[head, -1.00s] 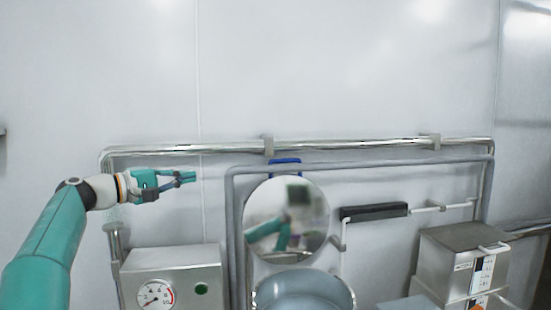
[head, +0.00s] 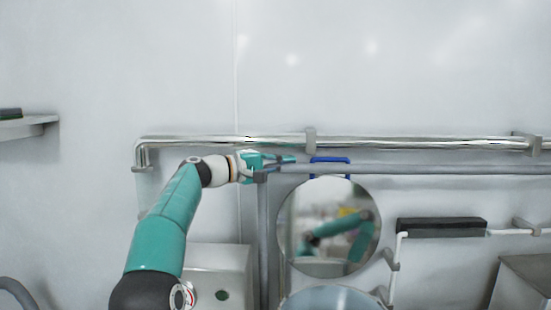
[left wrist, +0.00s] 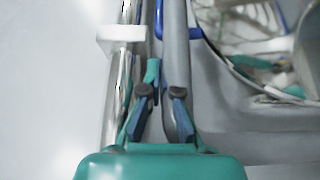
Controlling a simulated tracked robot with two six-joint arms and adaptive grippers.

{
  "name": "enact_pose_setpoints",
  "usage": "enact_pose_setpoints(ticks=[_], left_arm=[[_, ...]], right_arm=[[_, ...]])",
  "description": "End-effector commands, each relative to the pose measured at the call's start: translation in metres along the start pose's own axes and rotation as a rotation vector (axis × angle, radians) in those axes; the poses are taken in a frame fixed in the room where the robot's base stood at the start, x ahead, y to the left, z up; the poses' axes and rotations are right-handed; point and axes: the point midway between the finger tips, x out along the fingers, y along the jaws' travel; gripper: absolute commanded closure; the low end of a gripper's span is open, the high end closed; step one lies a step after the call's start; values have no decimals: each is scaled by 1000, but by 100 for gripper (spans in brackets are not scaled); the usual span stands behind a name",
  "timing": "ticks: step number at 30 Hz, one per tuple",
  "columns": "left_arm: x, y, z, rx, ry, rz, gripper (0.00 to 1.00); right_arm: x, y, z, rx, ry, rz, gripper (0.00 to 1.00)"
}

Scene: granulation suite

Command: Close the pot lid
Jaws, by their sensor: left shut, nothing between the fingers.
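The pot (head: 332,298) is at the bottom of the head view, with only its upper rim area showing. Its round, mirror-like lid (head: 345,205) stands upright behind it, open. The lid reflects my arm, and it also shows at the right of the left wrist view (left wrist: 238,20). A blue handle (head: 330,159) shows just above the lid's top edge. My left gripper (head: 288,160) is shut and empty, left of the blue handle and at about its height, with a small gap in the picture. Its fingers also show in the left wrist view (left wrist: 160,95). My right gripper is out of view.
A shiny wall pipe (head: 400,142) and a grey pipe (head: 430,169) run close by the left gripper. A black-gripped bar (head: 441,227) is right of the lid. A metal box (head: 222,262) stands at lower left, partly hidden by my arm.

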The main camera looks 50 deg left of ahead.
Motion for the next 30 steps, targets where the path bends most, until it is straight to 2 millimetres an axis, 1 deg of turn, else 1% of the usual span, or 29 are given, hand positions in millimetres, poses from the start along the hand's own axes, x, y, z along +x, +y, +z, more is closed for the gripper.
enact_pose_setpoints(ticks=[1,6,10,15,24,30], left_arm=[[10,4,0,0,-1,0,100],[35,4,-2,0,3,0,100],[48,3,-3,1,6,0,100],[53,1,-4,2,10,0,100],[52,1,-5,2,11,0,100],[51,0,-1,18,11,9,100]], right_arm=[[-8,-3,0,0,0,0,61],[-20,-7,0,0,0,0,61],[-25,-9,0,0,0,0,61],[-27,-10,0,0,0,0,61],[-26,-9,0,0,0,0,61],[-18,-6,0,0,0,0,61]])
